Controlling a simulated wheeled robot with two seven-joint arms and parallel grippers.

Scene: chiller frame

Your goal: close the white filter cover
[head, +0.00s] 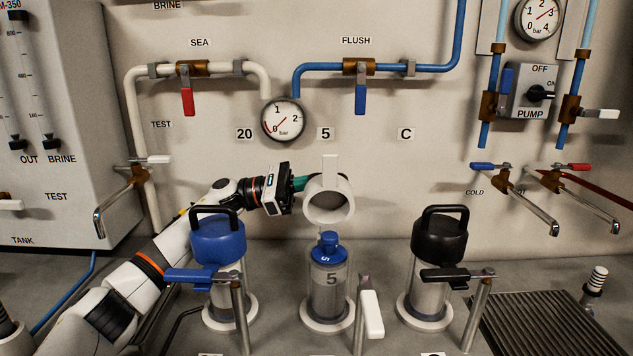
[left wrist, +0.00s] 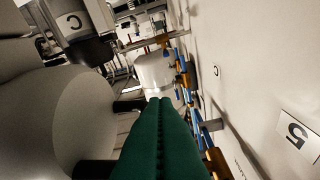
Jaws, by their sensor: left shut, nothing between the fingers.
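The white filter cover (head: 349,206) is a round hollow cup with an upright tab. It stands swung up behind and above the number 5 filter housing (head: 318,296), its open side facing me. Inside that housing sits a blue-topped cartridge (head: 329,246) marked 5. My left gripper (head: 306,182) has green fingers pressed together, empty, at the left side of the cover; I cannot tell if they touch it. The fingers also show in the left wrist view (left wrist: 164,103), with a large pale rounded surface beside them that I cannot identify. My right gripper is not in view.
A white-handled lever (head: 371,314) stands in front of the middle housing. A gauge (head: 284,120) and pipes line the wall. A drain grate (head: 545,322) lies right.

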